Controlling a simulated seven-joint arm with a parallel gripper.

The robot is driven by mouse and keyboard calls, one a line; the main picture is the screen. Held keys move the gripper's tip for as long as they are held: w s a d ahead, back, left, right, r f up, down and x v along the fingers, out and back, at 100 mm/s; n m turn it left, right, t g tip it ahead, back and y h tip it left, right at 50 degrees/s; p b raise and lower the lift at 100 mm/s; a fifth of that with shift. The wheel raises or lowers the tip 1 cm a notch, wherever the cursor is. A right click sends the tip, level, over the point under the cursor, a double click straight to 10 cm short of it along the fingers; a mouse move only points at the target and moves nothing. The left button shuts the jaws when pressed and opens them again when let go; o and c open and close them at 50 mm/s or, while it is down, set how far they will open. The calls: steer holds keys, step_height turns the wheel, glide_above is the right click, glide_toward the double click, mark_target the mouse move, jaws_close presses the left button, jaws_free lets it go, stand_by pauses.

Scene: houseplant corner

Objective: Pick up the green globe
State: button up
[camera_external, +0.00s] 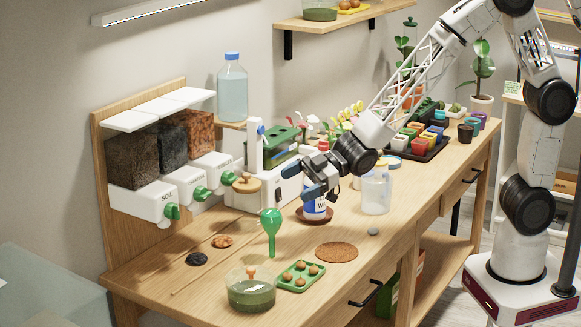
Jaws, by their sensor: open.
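The green globe (270,219) has a rounded green top and a thin stem pointing down. It stands upright at the front middle of the wooden bench; how its stem is supported is unclear. My gripper (313,182) is open and empty, above and to the right of the globe, apart from it.
A glass bowl with green contents (251,293) and a green tray of brown balls (300,276) stand in front of the globe. A cork disc (337,252) lies to its right. A clear jar (376,191) is beside my gripper. White dispensers (185,190) stand at left.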

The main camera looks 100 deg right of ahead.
mark_target(272, 237)
steer(key=w+a+f+n+t+y, duration=0.1)
steer(key=w+f+n+y, duration=0.2)
steer(key=f+y, duration=0.3)
steer(key=shift+w+f, duration=0.3)
steer(key=shift+f, duration=0.15)
steer(key=shift+a, duration=0.1)
steer(key=shift+x, duration=2.5)
steer(key=c, duration=1.1)
steer(key=shift+o, duration=0.2)
steer(key=shift+r, duration=0.25)
